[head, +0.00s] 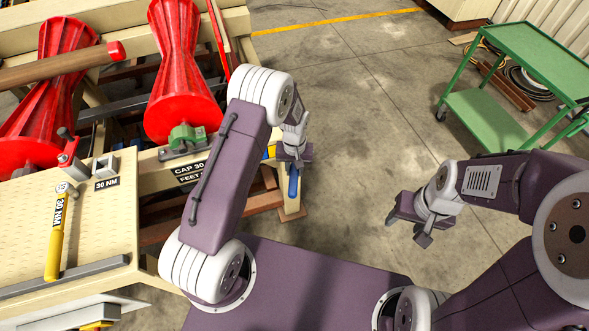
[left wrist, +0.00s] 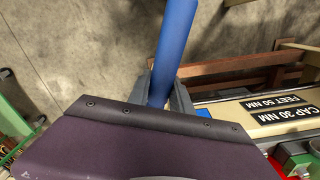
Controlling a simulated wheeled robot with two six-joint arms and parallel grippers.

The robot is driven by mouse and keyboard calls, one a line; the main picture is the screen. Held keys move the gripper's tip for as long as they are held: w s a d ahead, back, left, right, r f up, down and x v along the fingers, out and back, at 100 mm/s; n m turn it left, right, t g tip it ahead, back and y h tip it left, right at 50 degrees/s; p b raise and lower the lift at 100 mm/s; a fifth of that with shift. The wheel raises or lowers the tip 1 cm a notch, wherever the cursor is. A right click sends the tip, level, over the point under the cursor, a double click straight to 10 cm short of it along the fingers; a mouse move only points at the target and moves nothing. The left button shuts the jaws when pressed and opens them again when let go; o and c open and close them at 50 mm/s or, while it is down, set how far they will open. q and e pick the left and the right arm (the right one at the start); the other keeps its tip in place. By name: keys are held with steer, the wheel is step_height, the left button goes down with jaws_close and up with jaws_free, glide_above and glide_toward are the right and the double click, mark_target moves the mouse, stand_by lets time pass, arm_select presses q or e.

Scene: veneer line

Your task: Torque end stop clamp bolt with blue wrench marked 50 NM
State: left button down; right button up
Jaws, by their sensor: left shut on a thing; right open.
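My left gripper (head: 293,154) is shut on the blue wrench (head: 293,184), beside the right end of the machine frame. In the left wrist view the wrench's plain blue shaft (left wrist: 175,45) rises from between the two fingers (left wrist: 160,92). Its 50 NM marking does not show. My right gripper (head: 408,222) is open and empty above bare floor. A red clamp-like part (head: 70,152) with a grey bolt stands on the tan bench; I cannot tell if it is the end stop. A green bearing block (head: 186,136) sits under a red roller.
A yellow wrench marked 30 NM (head: 55,240) lies on the tan bench (head: 110,225). A 30 NM label (head: 106,184) is near it. A CAP 30 / FEET label (head: 190,172) is on the frame and also shows in the left wrist view (left wrist: 282,105). A green cart (head: 545,60) stands right. The middle floor is clear.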

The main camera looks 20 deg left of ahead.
arm_select(q)
steer(key=shift+f+b, duration=0.6)
steer(key=shift+f, duration=0.25)
steer(key=shift+r, duration=0.1)
steer(key=w+a+m, duration=0.2)
steer(key=a+m, duration=0.6)
steer(key=a, duration=0.3)
steer(key=shift+a+m, duration=0.2)
steer(key=shift+m, duration=0.1)
stand_by(1.3)
